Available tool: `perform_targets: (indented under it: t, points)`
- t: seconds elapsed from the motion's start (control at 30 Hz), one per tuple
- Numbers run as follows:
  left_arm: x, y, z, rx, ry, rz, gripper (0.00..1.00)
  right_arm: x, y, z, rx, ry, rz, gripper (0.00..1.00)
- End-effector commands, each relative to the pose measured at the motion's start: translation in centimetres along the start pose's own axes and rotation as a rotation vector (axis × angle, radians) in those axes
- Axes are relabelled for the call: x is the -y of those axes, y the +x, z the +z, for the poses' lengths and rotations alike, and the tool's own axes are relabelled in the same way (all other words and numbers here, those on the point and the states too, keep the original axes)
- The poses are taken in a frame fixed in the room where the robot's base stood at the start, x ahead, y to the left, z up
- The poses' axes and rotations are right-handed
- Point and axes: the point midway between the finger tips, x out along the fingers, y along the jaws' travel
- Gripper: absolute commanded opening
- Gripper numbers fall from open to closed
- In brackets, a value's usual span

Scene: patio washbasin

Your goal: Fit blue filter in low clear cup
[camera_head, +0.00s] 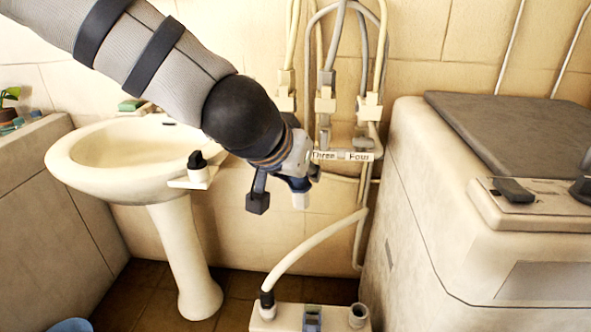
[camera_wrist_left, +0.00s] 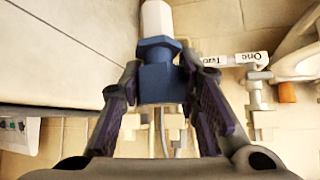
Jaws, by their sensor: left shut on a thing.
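The blue filter (camera_head: 299,184) has a white end pointing down in the head view. In the left wrist view the blue filter (camera_wrist_left: 158,80) shows a hexagonal blue collar, with the white end away from my gripper. My left gripper (camera_wrist_left: 160,95) is shut on its blue body, one dark finger on each side. In the head view my left gripper (camera_head: 278,188) holds it in the air in front of the wall. A small open-topped greyish cup (camera_head: 358,314), which looks like the low clear cup, stands on a pale box below and to the right. My right gripper is not in view.
The pale box (camera_head: 286,317) also carries a hose in a black fitting and a bluish part. A white washbasin (camera_head: 72,165) stands left, a large cream machine (camera_head: 425,215) right. Hoses and a labelled bracket (camera_head: 342,155) are on the wall behind.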

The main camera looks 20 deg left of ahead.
Motion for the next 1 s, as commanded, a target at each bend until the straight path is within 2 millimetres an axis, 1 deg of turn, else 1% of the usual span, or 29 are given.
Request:
perform_targets:
  t: [0.03, 0.17, 0.23, 0.27, 0.33, 0.37, 0.4, 0.47, 0.5, 0.57, 0.6, 0.7, 0.73, 0.8, 0.9, 1.0]
  points:
    - [-0.2, 1.8, 0.5, 0.016, 0.015, 0.013, 0.03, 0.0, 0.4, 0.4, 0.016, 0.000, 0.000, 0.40]
    - [-0.9, 5.6, 0.9, 0.019, 0.074, 0.062, 0.03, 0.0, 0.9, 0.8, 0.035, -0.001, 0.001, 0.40]
    - [-1.3, 8.1, 1.5, 0.020, 0.113, 0.095, 0.03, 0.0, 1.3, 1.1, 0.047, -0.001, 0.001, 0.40]
    - [-1.5, 9.3, 1.9, 0.021, 0.132, 0.112, 0.03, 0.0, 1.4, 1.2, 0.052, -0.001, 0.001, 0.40]
    - [-1.9, 12.3, 3.4, 0.024, 0.178, 0.153, 0.03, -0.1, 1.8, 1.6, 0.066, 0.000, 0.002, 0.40]
    - [-2.1, 13.6, 4.2, 0.024, 0.199, 0.173, 0.03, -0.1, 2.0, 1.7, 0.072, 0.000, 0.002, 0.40]
    - [-2.3, 15.4, 5.5, 0.025, 0.229, 0.200, 0.03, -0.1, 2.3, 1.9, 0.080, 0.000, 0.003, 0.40]
    - [-2.5, 17.9, 7.7, 0.023, 0.274, 0.243, 0.03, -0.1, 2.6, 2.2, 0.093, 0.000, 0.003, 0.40]
    - [-2.5, 19.5, 9.4, 0.021, 0.306, 0.270, 0.03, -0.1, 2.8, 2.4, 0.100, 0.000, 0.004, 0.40]
    - [-2.6, 21.5, 12.1, 0.017, 0.351, 0.310, 0.03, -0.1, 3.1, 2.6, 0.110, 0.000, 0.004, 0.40]
    - [-2.5, 22.7, 13.8, 0.014, 0.380, 0.335, 0.03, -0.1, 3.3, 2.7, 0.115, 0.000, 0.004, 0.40]
    - [-2.4, 24.8, 17.9, 0.005, 0.445, 0.390, 0.03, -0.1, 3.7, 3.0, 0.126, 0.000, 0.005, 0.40]
    - [-2.5, 25.9, 19.3, 0.010, 0.446, 0.396, 0.03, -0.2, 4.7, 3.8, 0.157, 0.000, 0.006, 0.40]
    - [-2.6, 27.9, 21.4, 0.014, 0.444, 0.397, 0.03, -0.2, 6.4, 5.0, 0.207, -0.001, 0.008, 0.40]
    - [-2.6, 29.2, 22.6, 0.008, 0.448, 0.395, 0.03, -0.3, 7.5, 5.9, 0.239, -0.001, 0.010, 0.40]
    - [-2.6, 29.5, 22.5, -0.003, 0.452, 0.392, 0.03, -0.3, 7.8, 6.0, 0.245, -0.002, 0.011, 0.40]
